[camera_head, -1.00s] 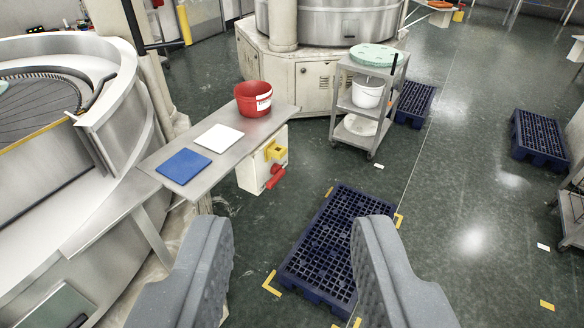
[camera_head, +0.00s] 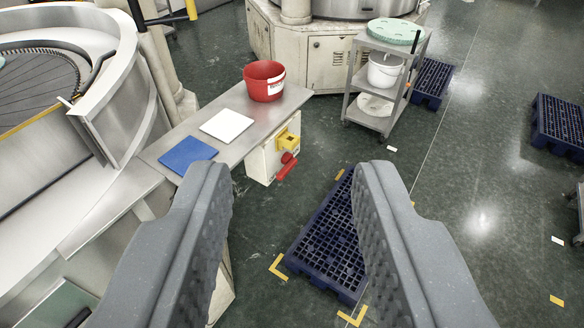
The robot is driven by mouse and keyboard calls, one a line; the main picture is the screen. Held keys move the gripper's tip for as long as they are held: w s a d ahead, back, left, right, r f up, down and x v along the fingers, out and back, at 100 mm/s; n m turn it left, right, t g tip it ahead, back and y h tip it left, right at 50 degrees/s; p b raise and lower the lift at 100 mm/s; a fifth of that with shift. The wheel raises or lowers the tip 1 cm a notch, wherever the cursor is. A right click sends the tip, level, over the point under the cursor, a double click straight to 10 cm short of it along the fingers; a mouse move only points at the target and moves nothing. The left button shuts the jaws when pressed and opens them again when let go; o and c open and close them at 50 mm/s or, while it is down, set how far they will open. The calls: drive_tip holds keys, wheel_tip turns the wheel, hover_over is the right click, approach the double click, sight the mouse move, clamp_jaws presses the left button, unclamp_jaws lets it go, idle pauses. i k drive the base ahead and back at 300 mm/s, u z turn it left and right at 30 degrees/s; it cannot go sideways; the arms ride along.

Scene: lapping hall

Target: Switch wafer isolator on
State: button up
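The wafer isolator appears to be the cream box (camera_head: 262,160) under the far end of the steel shelf. It has a yellow part (camera_head: 287,141) and a red handle (camera_head: 286,167) on its right face. The handle slants down to the left from a red knob. Any marking on the box is too small to read. My gripper (camera_head: 292,180) is open and empty, its two grey fingers wide apart in the foreground. The box is beyond the fingertips, between them and left of centre, and nothing touches it.
The steel shelf (camera_head: 272,108) above the box holds a red bucket (camera_head: 264,82), a white pad (camera_head: 227,124) and a blue pad (camera_head: 188,155). A blue pallet (camera_head: 325,245) lies on the floor below. A steel trolley (camera_head: 358,98) stands behind. The round machine (camera_head: 120,100) fills the left.

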sight(287, 159)
drive_tip(key=z, duration=0.1)
drive_tip(key=i, duration=1)
drive_tip(key=u, duration=0.2)
